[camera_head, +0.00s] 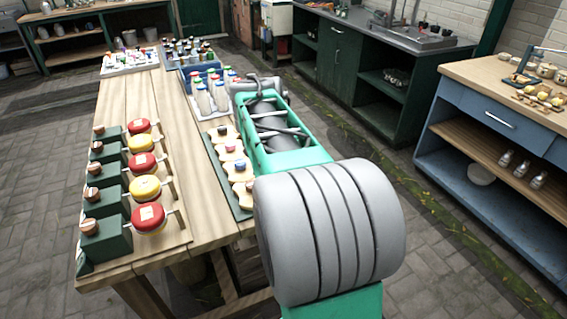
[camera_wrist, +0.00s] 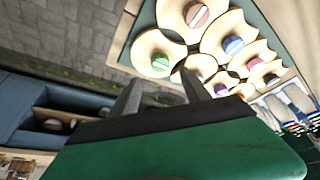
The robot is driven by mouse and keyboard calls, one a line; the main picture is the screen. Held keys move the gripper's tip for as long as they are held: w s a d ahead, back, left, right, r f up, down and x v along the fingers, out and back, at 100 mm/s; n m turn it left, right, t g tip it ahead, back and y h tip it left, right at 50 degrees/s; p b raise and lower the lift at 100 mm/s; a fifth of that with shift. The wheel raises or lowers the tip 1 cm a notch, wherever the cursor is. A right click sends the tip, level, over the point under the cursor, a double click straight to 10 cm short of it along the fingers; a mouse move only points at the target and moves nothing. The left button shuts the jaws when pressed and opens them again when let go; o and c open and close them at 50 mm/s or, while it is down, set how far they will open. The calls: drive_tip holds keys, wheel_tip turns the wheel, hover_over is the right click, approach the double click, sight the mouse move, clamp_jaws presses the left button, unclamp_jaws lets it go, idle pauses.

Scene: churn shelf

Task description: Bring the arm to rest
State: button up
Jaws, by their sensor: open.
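My gripper (camera_wrist: 160,90) shows in the wrist view with its two grey fingers spread apart and nothing held between them. My arm reaches forward beside the right edge of the wooden table (camera_head: 150,85) in the head view. In that view I cannot make out the gripper's fingers. A dark green board (camera_wrist: 268,25) with several pale round pieces bearing coloured knobs lies beyond the fingertips in the wrist view. The same board (camera_head: 243,213) is partly hidden by my arm in the head view.
A blue cabinet (camera_head: 470,120) stands at right. Paved floor (camera_head: 420,220) is clear between table and cabinet.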

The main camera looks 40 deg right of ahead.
drive_tip(key=s+a+f+n+y+p, duration=0.1)
drive_tip(key=s+a+n, duration=0.2)
drive_tip(key=a, duration=0.6)
drive_tip(key=s+a+n+y+p, duration=0.1)
drive_tip(key=s+a+n, duration=0.2)
drive_tip(key=a, duration=0.6)
drive_tip(key=s+a+f+n+t+y+p, duration=0.1)
drive_tip(key=s+a+n+y, duration=0.1)
drive_tip(key=a+n, duration=0.4)
drive_tip(key=s+a, duration=0.1)
drive_tip(key=a, duration=0.3)
drive_tip(key=shift+f+n, duration=0.3)
drive_tip(key=shift+f, duration=0.05)
drive_tip(key=shift+s, duration=0.1)
drive_tip(key=shift+c, duration=0.2)
